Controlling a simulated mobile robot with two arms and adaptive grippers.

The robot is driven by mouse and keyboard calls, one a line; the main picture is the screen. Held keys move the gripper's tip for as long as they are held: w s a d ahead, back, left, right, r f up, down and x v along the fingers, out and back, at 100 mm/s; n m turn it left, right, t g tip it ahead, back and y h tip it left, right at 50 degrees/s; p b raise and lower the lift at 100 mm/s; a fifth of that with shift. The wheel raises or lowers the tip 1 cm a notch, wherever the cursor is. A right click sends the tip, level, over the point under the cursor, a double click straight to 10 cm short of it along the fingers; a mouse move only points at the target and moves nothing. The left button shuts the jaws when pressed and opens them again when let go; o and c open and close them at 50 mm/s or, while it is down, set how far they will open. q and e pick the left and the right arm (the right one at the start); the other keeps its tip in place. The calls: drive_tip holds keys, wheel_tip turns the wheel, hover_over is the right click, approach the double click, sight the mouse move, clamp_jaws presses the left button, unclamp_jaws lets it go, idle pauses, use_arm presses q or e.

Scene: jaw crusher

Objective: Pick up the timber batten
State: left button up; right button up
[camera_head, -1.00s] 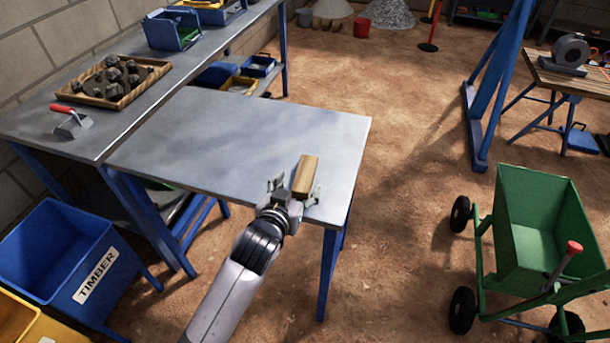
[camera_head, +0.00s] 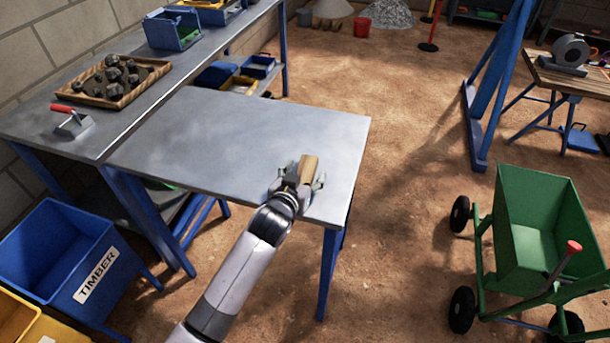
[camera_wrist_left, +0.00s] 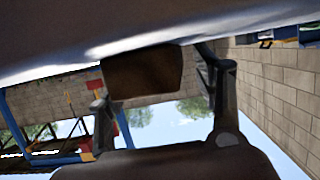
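The timber batten (camera_head: 309,167) is a short light-brown block near the front right corner of the grey metal table. Its near part is hidden by my left gripper (camera_head: 298,180). The gripper has one finger on each side of the batten. In the left wrist view the batten's dark end (camera_wrist_left: 144,74) shows between the spread fingers (camera_wrist_left: 160,95). A gap shows between the batten and the right-hand finger there, so the gripper looks open around it. My right gripper is not in view.
The grey table (camera_head: 220,140) is otherwise bare. A blue bin marked TIMBER (camera_head: 75,260) stands on the floor at left. A tray of dark rocks (camera_head: 115,80) and a trowel (camera_head: 72,122) lie on the adjoining bench. A green cart (camera_head: 540,230) stands at right.

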use_arm(q)
drive_tip(key=c, duration=1.2)
drive_tip(key=shift+o, duration=0.2)
